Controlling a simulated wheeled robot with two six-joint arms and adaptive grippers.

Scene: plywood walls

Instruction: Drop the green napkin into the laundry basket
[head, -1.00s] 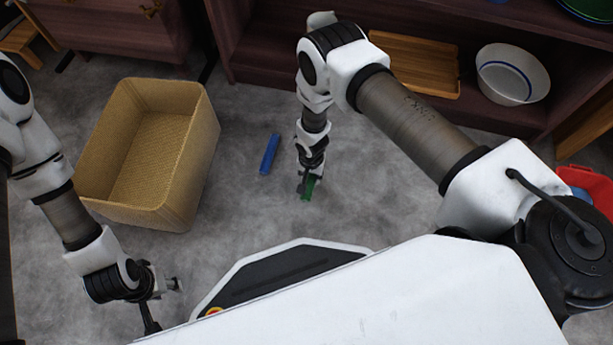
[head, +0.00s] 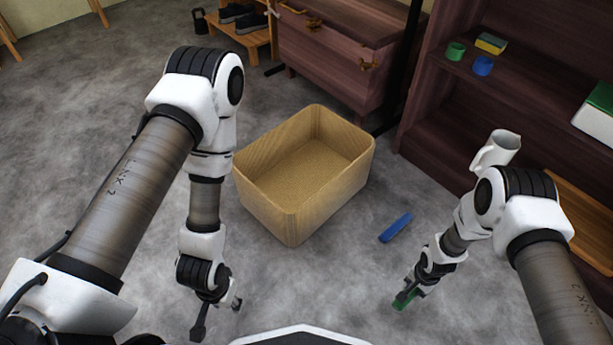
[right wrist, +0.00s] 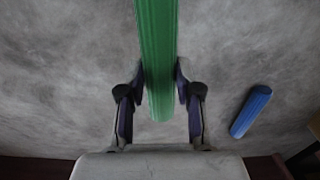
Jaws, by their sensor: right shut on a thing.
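The green napkin (head: 402,300) is a rolled green cylinder in my right gripper (head: 407,292). In the right wrist view the napkin (right wrist: 158,60) runs between the two fingers of the gripper (right wrist: 160,90), which is shut on it. The laundry basket (head: 265,208) is a tan, open-topped woven box on the floor, left of my right gripper in the head view. Its inside looks empty. My left gripper (head: 218,312) hangs in front of the basket at the lower left, its fingers apart with nothing between them.
A blue roll (head: 396,227) lies on the floor between the basket and my right arm; it also shows in the right wrist view (right wrist: 250,112). A dark wooden shelf (head: 440,125) with a white mug (head: 503,146) stands at the right. A wooden chest (head: 325,60) is behind the basket.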

